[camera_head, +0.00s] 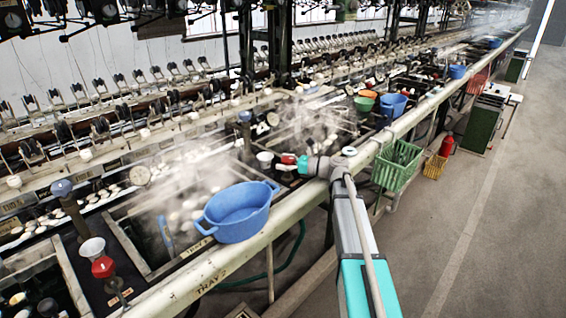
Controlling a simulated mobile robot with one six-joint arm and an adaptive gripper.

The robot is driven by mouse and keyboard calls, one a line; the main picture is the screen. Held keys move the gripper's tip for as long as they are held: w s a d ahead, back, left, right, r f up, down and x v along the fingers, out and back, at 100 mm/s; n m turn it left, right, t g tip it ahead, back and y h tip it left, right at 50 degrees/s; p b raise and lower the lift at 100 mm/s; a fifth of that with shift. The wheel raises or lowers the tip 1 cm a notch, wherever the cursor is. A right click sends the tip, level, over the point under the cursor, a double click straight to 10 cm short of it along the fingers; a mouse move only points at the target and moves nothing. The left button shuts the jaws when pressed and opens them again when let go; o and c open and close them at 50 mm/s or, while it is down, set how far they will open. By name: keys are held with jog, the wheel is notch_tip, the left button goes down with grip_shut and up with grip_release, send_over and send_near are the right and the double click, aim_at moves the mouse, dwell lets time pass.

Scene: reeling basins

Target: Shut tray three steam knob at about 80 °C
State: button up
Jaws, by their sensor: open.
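A blue-topped knob (245,117) stands on a dark post beyond my gripper, near a round gauge (272,119). Another blue-topped knob (62,188) stands at the left, near a second gauge (141,175). I cannot tell which belongs to tray three; the gauge readings are too small to read. My gripper (288,165) is open over the basins, at the end of my arm reaching from the lower right. It is apart from both blue knobs in the picture. Small red and green parts show at its tip, and I cannot tell whether they are its own.
A blue tub (237,213) sits at the basin edge, left of my arm. The front rail (170,292) reads "TRAY 2". Steam blurs the basins. A white cup with a red base (103,267) stands lower left.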

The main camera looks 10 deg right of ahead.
jog(key=c, duration=1)
jog(key=shift+m+t+h, duration=0.4)
jog(key=shift+m+t, duration=0.1)
jog(key=shift+t, duration=0.2)
jog(key=m+t+h, duration=0.3)
jog(key=shift+w+d+t, duration=0.1)
jog(key=shift+t, duration=0.2)
jog(key=shift+w+d+m+t+h, duration=0.15)
jog(key=shift+m+t+h, duration=0.85)
jog(key=shift+h, duration=0.45)
jog(key=shift+w+d+m+t+h, duration=0.15)
jog(key=shift+m+t+h, duration=0.65)
jog(key=shift+m+h, duration=0.55)
